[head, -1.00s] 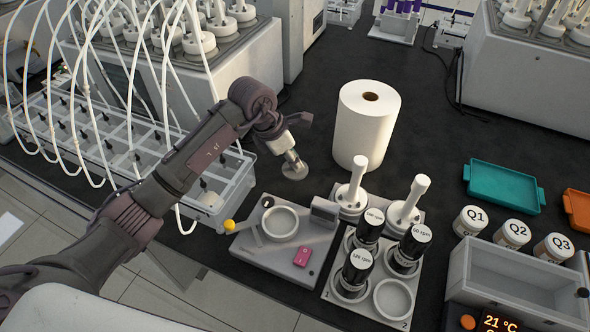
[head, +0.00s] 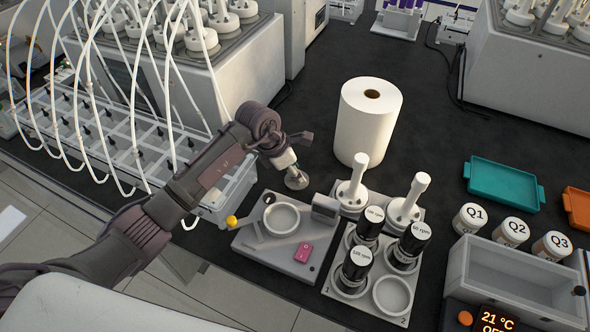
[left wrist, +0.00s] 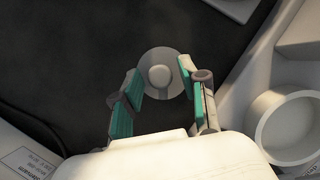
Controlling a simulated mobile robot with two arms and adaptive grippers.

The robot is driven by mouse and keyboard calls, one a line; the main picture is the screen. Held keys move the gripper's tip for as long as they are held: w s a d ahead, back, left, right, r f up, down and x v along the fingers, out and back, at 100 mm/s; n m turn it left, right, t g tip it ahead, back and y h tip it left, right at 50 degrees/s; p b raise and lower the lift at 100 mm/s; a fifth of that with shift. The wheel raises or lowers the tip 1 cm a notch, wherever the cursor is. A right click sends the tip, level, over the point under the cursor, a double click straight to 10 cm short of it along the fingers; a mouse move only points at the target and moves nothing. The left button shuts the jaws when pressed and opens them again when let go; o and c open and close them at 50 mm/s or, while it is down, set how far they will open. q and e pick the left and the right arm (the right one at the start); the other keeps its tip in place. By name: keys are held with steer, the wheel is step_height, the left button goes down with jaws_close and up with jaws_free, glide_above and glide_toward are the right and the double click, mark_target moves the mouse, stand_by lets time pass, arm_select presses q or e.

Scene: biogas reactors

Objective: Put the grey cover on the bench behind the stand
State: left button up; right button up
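The grey cover (head: 297,181), a round disc with a small knob, is at the bench top just behind the grey stand (head: 262,246) with the ring and pink switch. In the left wrist view the cover (left wrist: 160,64) lies between the fingertips. My left gripper (head: 291,170) is right above it, pointing down. In the left wrist view its two teal-padded fingers (left wrist: 160,80) are apart, with gaps on both sides of the knob. Whether the cover rests fully flat on the bench is hard to tell. My right gripper is not in view.
A white paper roll (head: 368,125) stands behind the cover. A holder (head: 345,294) with black-capped bottles and white-handled pieces is right of the stand. A clear-walled rack (head: 238,190) with tubes is at left. Dark bench (head: 300,110) is free behind the cover.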

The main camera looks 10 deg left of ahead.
arm_select(q)
steer(key=shift+r, duration=0.2)
steer(key=b+v, duration=0.1)
steer(key=v, duration=1.1)
steer(key=shift+b, duration=0.35)
